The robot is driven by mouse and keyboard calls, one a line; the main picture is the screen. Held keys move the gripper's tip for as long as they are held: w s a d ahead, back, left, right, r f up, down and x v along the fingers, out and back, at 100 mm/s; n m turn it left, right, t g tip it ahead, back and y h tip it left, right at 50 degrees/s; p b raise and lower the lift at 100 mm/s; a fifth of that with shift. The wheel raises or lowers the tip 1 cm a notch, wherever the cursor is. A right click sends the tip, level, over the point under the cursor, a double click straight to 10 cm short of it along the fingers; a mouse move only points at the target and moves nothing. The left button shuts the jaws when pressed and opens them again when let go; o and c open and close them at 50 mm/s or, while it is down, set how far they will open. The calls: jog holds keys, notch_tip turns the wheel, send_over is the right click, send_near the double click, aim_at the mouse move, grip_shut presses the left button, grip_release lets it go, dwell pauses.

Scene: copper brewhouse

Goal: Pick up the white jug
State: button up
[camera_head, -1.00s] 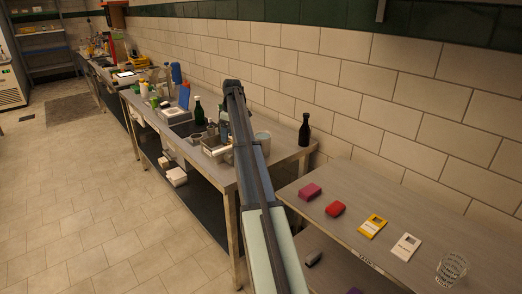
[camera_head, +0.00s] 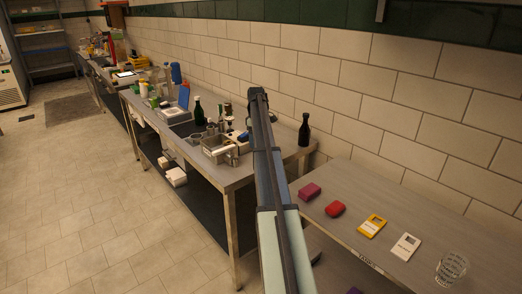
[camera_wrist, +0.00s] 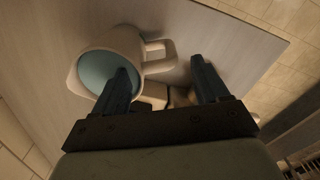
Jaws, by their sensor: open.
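The white jug (camera_wrist: 102,68) stands on the metal table (camera_wrist: 235,32) at the upper left of the wrist view. I look down into its round mouth, which has a blue-grey inside. Its handle points right, into the space between my fingers. My gripper (camera_wrist: 160,64) is open and empty. The left finger overlaps the jug's mouth in the picture; I cannot tell whether its tip is inside or above the rim. The right finger is beyond the handle. In the head view my arm hides the jug and the fingers.
A steel container (camera_head: 219,152) stands left of my arm on the workbench (camera_head: 232,178). A nearer table (camera_head: 330,232) holds small packs and a glass (camera_head: 451,268).

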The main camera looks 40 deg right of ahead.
jog(key=shift+s+f, duration=0.15)
jog(key=shift+f, duration=1.35)
jog(key=shift+s+f, duration=0.1)
jog(key=shift+f, duration=1.35)
jog(key=shift+c, duration=0.4)
jog(key=c, duration=1.1)
